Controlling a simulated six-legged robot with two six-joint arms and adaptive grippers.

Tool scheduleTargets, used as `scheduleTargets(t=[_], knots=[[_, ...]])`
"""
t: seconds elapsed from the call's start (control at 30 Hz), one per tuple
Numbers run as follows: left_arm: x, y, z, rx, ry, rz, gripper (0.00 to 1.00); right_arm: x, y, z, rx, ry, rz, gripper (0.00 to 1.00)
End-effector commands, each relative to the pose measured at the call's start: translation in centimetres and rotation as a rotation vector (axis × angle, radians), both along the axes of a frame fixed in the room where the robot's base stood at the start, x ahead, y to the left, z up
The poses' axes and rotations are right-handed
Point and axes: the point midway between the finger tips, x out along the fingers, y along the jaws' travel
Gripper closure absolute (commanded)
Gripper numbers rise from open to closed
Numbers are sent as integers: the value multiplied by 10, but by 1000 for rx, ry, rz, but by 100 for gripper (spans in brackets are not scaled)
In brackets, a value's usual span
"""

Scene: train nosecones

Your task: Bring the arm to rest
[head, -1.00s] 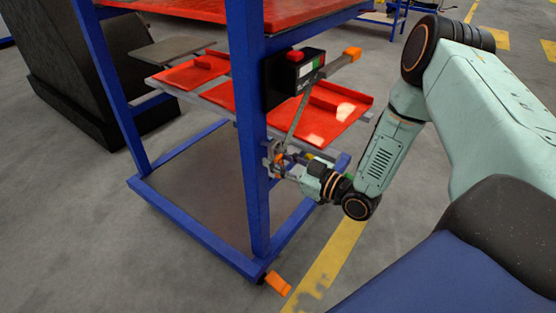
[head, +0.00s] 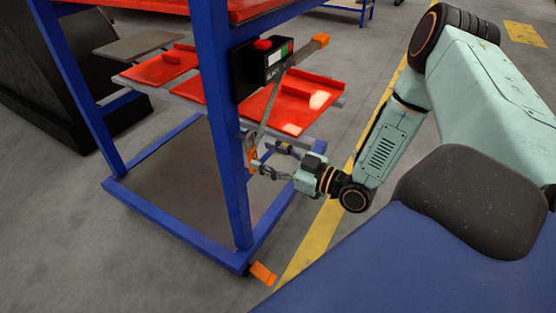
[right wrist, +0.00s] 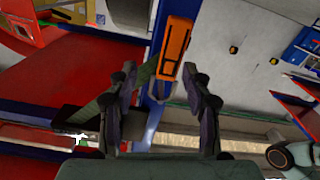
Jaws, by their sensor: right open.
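My right gripper (head: 265,163) is open, with its fingers spread and pointing left toward the rack's blue post (head: 222,130) in the head view. In the right wrist view, both fingers of the gripper (right wrist: 160,78) are apart with nothing held between them. An orange handle (head: 251,160) sits at the lower end of a grey strap-like bar, just beyond the fingertips. The orange piece also shows in the right wrist view (right wrist: 173,45), ahead of the fingers. The gripper looks clear of it. My left gripper is out of view.
The blue rack (head: 185,235) holds red trays (head: 285,105). A black box (head: 262,62) with a red button is fixed to the post. An orange foot piece (head: 262,272) sticks out at the base. Open grey floor (head: 120,260) lies in front, with a yellow line (head: 318,240) beside it.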

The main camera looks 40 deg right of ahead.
Motion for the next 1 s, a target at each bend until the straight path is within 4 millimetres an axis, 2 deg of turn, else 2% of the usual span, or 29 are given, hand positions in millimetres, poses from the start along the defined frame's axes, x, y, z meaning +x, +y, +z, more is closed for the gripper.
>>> scheduleTargets(t=[0.3,0.73,0.9,1.0], knots=[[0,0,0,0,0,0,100,-24,-10,0,1,-1,-2,51],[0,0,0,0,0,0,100,-28,-11,-1,11,7,3,51],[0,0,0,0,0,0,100,-28,-21,-31,122,204,-100,51],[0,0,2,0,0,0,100,-33,-14,-55,205,383,-171,51]])
